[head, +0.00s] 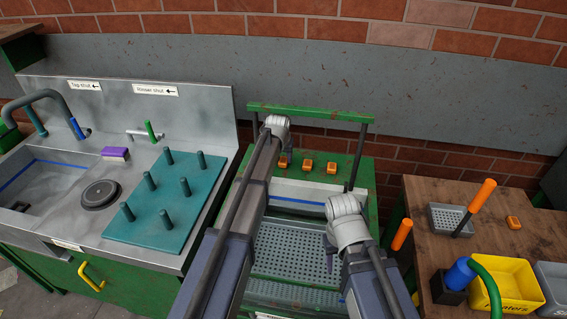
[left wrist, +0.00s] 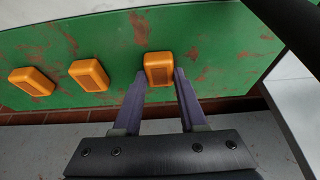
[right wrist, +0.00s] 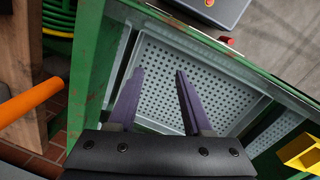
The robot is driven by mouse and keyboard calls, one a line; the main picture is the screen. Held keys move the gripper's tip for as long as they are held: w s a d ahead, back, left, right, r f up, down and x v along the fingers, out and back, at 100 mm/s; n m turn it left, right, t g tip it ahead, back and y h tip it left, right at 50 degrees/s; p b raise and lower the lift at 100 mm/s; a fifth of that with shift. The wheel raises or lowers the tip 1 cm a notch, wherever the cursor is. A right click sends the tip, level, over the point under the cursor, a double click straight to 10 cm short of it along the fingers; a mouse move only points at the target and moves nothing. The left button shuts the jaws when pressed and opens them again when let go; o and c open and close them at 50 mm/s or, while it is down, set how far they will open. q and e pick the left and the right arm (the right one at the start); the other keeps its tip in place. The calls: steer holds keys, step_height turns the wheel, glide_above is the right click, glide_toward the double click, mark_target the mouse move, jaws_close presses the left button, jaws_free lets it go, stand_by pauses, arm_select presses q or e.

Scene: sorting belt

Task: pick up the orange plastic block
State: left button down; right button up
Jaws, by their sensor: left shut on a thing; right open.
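Three orange plastic blocks sit in a row on the green ledge (left wrist: 110,50) at the back of the belt machine. My left gripper (left wrist: 160,76) is shut on the end orange block (left wrist: 158,66), with a finger on each side; this block still appears to be at the ledge surface. The middle orange block (left wrist: 89,75) and the far orange block (left wrist: 33,81) lie free beside it, and show in the head view as the nearer one (head: 308,165) and the outer one (head: 332,167). My right gripper (right wrist: 160,75) is open and empty above the perforated grey tray (right wrist: 165,65).
A sink with a teal peg board (head: 150,235) stands left. On the wooden table at right are another orange block (head: 513,222), a small grey tray (head: 447,212) and a yellow bin (head: 515,285). A green bar (head: 310,113) on posts spans above the ledge.

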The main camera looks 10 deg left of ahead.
mark_target(283, 161)
arm_select(q)
steer(key=shift+r, duration=0.15)
step_height(283, 161, up, 10)
steer(key=p, duration=1)
steer(key=shift+s+f, duration=0.1)
steer(key=shift+f, duration=0.1)
stand_by(0.4)
